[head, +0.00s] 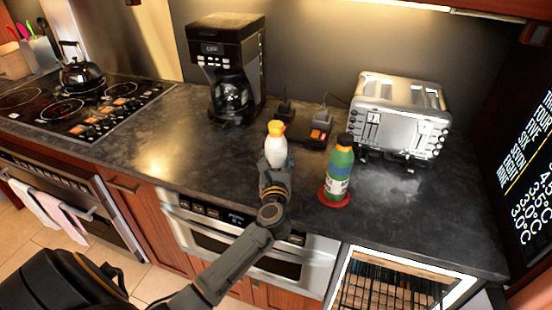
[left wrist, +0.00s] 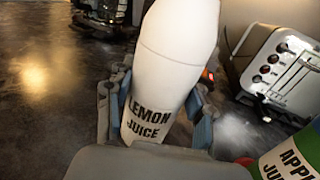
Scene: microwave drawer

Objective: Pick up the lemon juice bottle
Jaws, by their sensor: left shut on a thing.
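The lemon juice bottle (head: 277,150) is white with a yellow cap and stands roughly upright over the dark counter. My left gripper (head: 273,165) is closed around its lower part from the front. In the left wrist view, the bottle (left wrist: 180,45) sits between the two fingers of the gripper (left wrist: 162,108), with its "LEMON JUICE" label facing the camera. The bottle's base is hidden behind the gripper, so I cannot tell whether it touches the counter. My right gripper is not in view.
A green apple juice bottle (head: 339,172) stands on a red round coaster (head: 334,202) just right of my left gripper. Behind are a coffee maker (head: 226,65) and a silver toaster (head: 400,115). The counter (head: 160,140) left of the lemon juice bottle is clear.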

